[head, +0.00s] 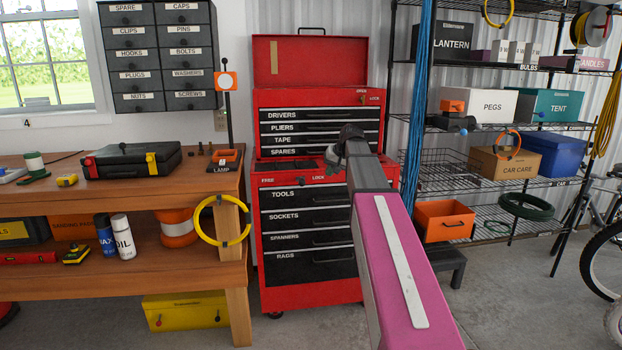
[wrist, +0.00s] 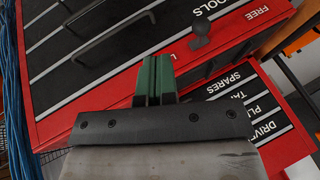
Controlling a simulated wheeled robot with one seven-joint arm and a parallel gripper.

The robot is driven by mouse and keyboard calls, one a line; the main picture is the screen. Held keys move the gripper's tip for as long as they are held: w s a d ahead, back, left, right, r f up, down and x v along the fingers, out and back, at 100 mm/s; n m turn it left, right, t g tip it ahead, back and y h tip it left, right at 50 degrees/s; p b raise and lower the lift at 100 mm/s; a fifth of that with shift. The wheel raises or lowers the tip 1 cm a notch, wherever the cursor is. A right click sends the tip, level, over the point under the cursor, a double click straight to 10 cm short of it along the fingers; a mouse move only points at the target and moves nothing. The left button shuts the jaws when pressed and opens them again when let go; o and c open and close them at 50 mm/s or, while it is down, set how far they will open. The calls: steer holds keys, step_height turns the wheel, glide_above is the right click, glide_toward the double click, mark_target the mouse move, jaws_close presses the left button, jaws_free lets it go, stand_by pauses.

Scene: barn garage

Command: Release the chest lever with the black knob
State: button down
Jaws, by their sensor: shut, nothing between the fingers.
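The red tool chest (head: 258,235) stands against the wall, with a smaller red top chest (head: 256,125) on it. Its upper front edge carries the words FREE and LOCK. In the wrist view, the black knob (wrist: 200,34) shows on the red front near FREE, between that word and the TOOLS drawer. In the head view my gripper and wrist block part of this edge, and I cannot make out the knob. My gripper (wrist: 158,62) is shut and empty, its green fingers below and left of the knob in the wrist view, apparently apart from it. My gripper (head: 347,138) is before the chest.
A wooden workbench (head: 200,190) with a black case (head: 130,158) and a lamp switch is at left. Wire shelves with boxes and an orange bin (head: 443,220) are at right. Blue cables (head: 416,100) hang beside the chest. Grey floor is clear in front.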

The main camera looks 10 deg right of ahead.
mark_target(301, 181)
steer(key=r, duration=0.1)
steer(key=w+r, duration=0.2)
steer(key=shift+d+r, duration=0.2)
steer(key=shift+d, duration=0.2)
steer(key=shift+f, duration=0.15)
steer(key=shift+w+a+f, duration=0.85)
steer(key=shift+a+f, duration=0.4)
steer(key=shift+f, duration=0.25)
steer(key=shift+w+a+f, duration=0.8)
steer(key=shift+a+f, duration=0.4)
steer(key=shift+f, duration=0.25)
steer(key=shift+w+a+f, duration=0.85)
steer(key=shift+a+f, duration=0.4)
steer(key=shift+f, duration=0.25)
steer(key=shift+a, duration=0.1)
steer(key=shift+a, duration=3.2)
